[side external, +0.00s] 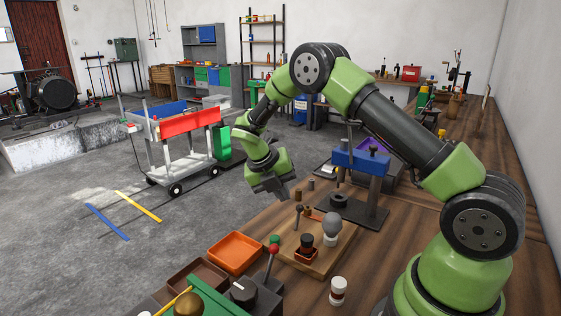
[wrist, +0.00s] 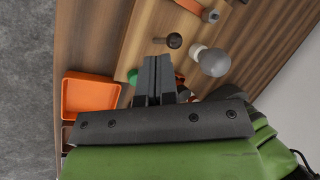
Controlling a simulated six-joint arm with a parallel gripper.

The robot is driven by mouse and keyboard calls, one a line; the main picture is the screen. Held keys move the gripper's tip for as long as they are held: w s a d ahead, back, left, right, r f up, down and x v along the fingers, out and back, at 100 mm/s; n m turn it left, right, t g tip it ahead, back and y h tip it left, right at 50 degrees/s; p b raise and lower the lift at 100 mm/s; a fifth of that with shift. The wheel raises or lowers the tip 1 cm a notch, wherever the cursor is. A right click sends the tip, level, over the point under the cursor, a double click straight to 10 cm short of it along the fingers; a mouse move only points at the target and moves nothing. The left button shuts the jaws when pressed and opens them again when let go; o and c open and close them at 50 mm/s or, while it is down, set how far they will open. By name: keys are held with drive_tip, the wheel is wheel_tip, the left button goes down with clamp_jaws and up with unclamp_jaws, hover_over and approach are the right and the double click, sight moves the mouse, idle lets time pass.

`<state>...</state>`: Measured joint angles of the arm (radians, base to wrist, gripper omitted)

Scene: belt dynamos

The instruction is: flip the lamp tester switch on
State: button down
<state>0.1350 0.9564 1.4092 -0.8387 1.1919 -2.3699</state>
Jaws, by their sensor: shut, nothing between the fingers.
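A wooden board (side external: 318,262) on the bench carries a pale grey bulb (side external: 332,224), a small dark upright lever (side external: 298,210) and a dark knob in a red-orange base (side external: 306,244). I take this board as the lamp tester; which part is its switch is not certain. My gripper (side external: 282,190) is shut and empty, above and beyond the board. In the wrist view, its fingers (wrist: 157,68) point toward the round-topped lever (wrist: 174,41), with the bulb (wrist: 212,61) to the right. The bulb looks unlit. The fingers and palm hide part of the board.
An orange tray (side external: 235,253) lies left of the board. A red-knobbed lever (side external: 273,248) rises from a dark box near the front. A blue-topped press (side external: 361,162) stands behind the board.

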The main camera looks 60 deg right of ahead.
drive_tip(key=w+d+r, duration=0.1)
drive_tip(key=w+r, duration=0.2)
drive_tip(key=r, duration=0.7)
drive_tip(key=shift+d, duration=0.25)
